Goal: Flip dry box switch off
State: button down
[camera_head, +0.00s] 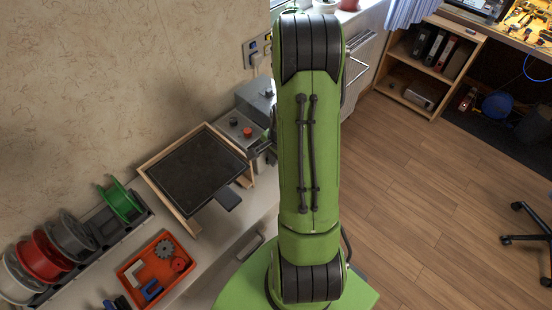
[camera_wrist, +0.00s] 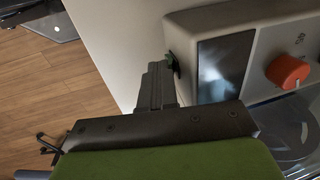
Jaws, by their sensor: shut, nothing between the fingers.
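The dry box appears to be the light grey unit (camera_wrist: 252,22) at the upper right of the wrist view, with a dark screen (camera_wrist: 222,66) and an orange knob (camera_wrist: 287,71). In the head view this looks like the grey box (camera_head: 237,124) beside the wall. A small dark green piece, likely the switch (camera_wrist: 174,63), sticks out from the unit's side. My gripper (camera_wrist: 157,70) is shut and empty, its tips right beside that piece. I cannot tell whether they touch. In the head view my arm hides most of the gripper.
A wooden-framed black plate (camera_head: 195,170) lies left of the grey box. An orange tray (camera_head: 156,268) with small parts and several spools, one green (camera_head: 121,203), sit at lower left. A wall socket panel (camera_head: 256,50) is above. The wooden floor (camera_head: 420,190) at right is open.

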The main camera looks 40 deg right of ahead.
jog(key=shift+f, duration=0.1)
jog(key=shift+r+p, duration=0.6)
jog(key=shift+r, duration=0.15)
